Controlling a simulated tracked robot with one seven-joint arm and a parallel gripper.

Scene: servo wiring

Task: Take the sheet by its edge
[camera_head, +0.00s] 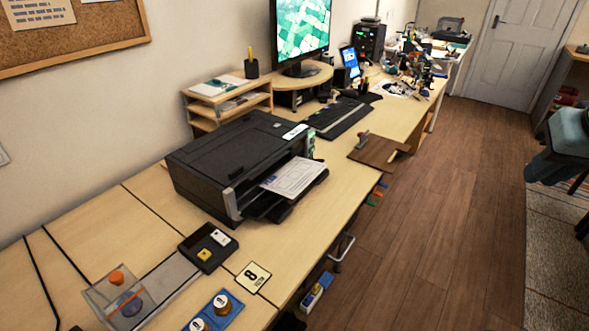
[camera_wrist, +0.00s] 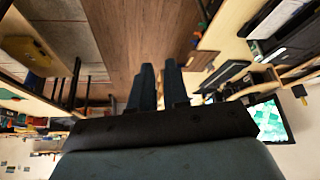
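The sheet (camera_head: 293,178) is white with printed text and lies in the output tray at the front of a black printer (camera_head: 235,158). Its near edge faces the front of the desk and looks uncovered. In the wrist view, which is upside down, the sheet (camera_wrist: 278,18) shows at the top right in the printer. My gripper (camera_wrist: 160,68) has two teal fingers side by side with a narrow gap. Nothing shows between them, and wooden floor lies beyond. The gripper is apart from the sheet and the printer.
On the desk (camera_head: 330,205) stand a wooden shelf (camera_head: 228,100), a monitor (camera_head: 302,32) and a keyboard (camera_head: 338,117). A black box with buttons (camera_head: 208,247) and a card marked 8 (camera_head: 253,277) lie nearer. The wooden floor (camera_head: 440,225) to the right is largely open.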

